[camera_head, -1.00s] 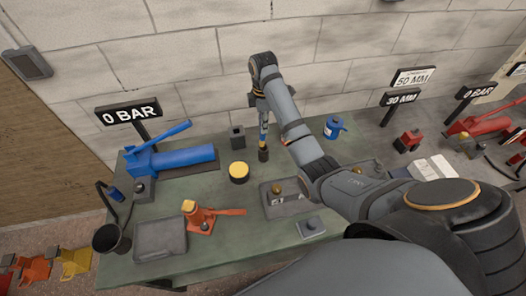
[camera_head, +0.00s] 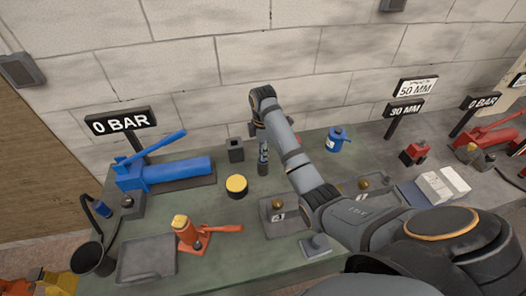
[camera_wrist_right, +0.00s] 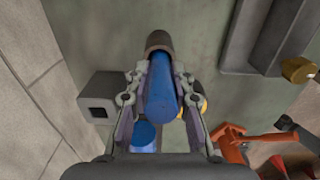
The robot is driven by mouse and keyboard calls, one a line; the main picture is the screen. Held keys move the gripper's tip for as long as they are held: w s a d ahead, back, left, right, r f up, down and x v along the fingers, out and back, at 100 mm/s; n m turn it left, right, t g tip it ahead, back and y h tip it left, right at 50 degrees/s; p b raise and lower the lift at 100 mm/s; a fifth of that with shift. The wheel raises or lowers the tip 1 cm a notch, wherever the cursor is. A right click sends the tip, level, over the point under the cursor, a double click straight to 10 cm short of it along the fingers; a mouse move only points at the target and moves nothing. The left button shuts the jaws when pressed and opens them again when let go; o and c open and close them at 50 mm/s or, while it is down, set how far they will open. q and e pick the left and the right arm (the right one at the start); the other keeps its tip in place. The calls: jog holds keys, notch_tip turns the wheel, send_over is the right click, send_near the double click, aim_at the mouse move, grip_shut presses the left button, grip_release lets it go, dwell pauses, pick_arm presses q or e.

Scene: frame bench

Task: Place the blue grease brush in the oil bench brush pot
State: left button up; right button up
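The blue grease brush (camera_wrist_right: 161,95) stands upright, its blue handle between the fingers of my right gripper (camera_wrist_right: 160,72) in the right wrist view. A dark cylindrical lower end (camera_wrist_right: 159,41) shows beyond the fingertips; in the head view this end (camera_head: 263,168) rests on the green bench. My right gripper (camera_head: 264,154) is open around the handle, with narrow gaps seeming to show beside it. A dark square block with a square opening (camera_head: 235,150), which may be the pot, stands just left of the brush; it also shows in the wrist view (camera_wrist_right: 98,107). My left gripper is out of view.
A yellow-topped tin (camera_head: 236,185) stands close by. A blue pump (camera_head: 168,173), an orange jack (camera_head: 190,233), a grey tray (camera_head: 147,258) and a round dark container (camera_head: 93,258) are to the left. A blue can (camera_head: 336,140) stands right. The wall is behind.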

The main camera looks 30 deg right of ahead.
jog(key=o, duration=0.3)
jog(key=shift+o, duration=0.2)
jog(key=shift+f+b, duration=0.2)
jog(key=shift+b, duration=0.3)
jog(key=shift+f+b, duration=0.15)
jog(key=shift+b, duration=0.3)
jog(key=r+p, duration=0.6)
jog(key=r, duration=0.1)
jog(key=r+p, duration=0.3)
jog(key=r, duration=0.1)
jog(key=shift+w+p, duration=0.3)
jog(key=shift+p, duration=0.05)
jog(key=shift+w+f, duration=0.1)
